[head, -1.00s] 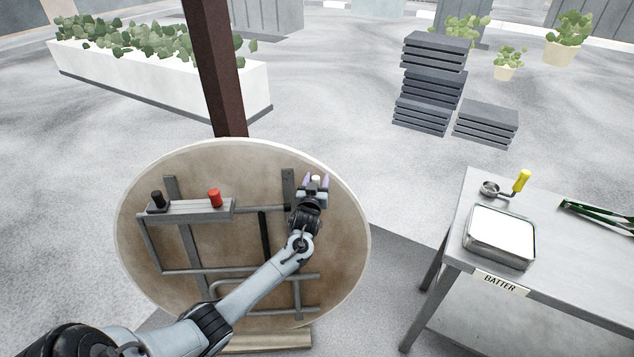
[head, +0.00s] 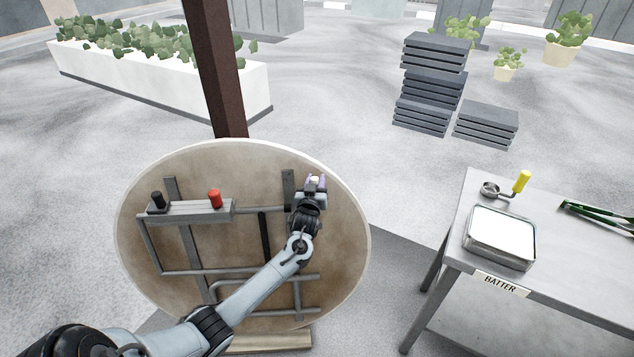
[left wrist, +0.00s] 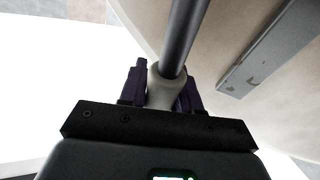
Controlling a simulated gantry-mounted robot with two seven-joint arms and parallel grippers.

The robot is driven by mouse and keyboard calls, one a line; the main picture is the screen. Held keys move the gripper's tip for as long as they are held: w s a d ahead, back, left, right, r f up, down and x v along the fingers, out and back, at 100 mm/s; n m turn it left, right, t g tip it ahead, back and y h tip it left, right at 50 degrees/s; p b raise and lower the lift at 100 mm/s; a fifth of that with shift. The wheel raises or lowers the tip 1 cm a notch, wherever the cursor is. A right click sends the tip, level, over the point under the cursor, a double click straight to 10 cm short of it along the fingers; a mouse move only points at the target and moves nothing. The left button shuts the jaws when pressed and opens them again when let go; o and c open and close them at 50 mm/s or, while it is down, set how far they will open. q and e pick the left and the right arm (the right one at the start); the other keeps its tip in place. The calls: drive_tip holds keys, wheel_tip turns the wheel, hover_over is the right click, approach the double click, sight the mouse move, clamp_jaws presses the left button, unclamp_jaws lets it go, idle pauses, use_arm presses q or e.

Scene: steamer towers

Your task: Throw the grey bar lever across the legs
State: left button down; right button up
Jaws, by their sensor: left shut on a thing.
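My left gripper (head: 315,184) is at the upper right of the round tabletop's underside (head: 330,270). Its purple fingers are shut on the pale knob end (left wrist: 166,90) of the grey bar lever (left wrist: 184,32). In the left wrist view the bar runs up and away from the knob, between the fingers. In the head view only the pale tip shows between the fingers; my gripper and forearm hide most of the lever. Grey metal legs and rails (head: 205,271) lie across the underside. My right gripper is not in view.
A control box with a black knob (head: 157,199) and a red knob (head: 215,198) sits at the upper left of the disc. A dark post (head: 215,70) stands behind. A metal table (head: 590,250) with a batter tray (head: 500,262) stands right. Stacked dark crates (head: 430,85) are beyond.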

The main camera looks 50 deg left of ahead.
use_arm(q)
drive_tip(key=n, duration=0.1)
drive_tip(key=s+a+n+y, duration=0.1)
drive_tip(key=s+n, duration=0.1)
drive_tip(key=shift+s+a+f+n, duration=0.2)
drive_tip(key=shift+s+f+n, duration=0.1)
drive_tip(key=shift+n, duration=0.1)
drive_tip(key=shift+s+a+f+n+g+y+b, duration=0.2)
drive_tip(key=shift+s+n+g+y, duration=0.15)
drive_tip(key=shift+n, duration=0.4)
drive_tip(key=shift+s+a+f+n+g+y+b, duration=0.15)
drive_tip(key=shift+s+a+n+y+b, duration=0.1)
drive_tip(key=shift+s+n, duration=0.35)
drive_tip(key=shift+s+a+f+n+g+y+b, duration=0.2)
drive_tip(key=shift+s+n+y, duration=0.1)
drive_tip(key=shift+n, duration=0.55)
drive_tip(key=c, duration=0.9)
unclamp_jaws()
drive_tip(key=p+v, duration=0.2)
drive_tip(key=v, duration=0.8)
drive_tip(key=shift+s+d, duration=0.25)
drive_tip(key=shift+d, duration=0.1)
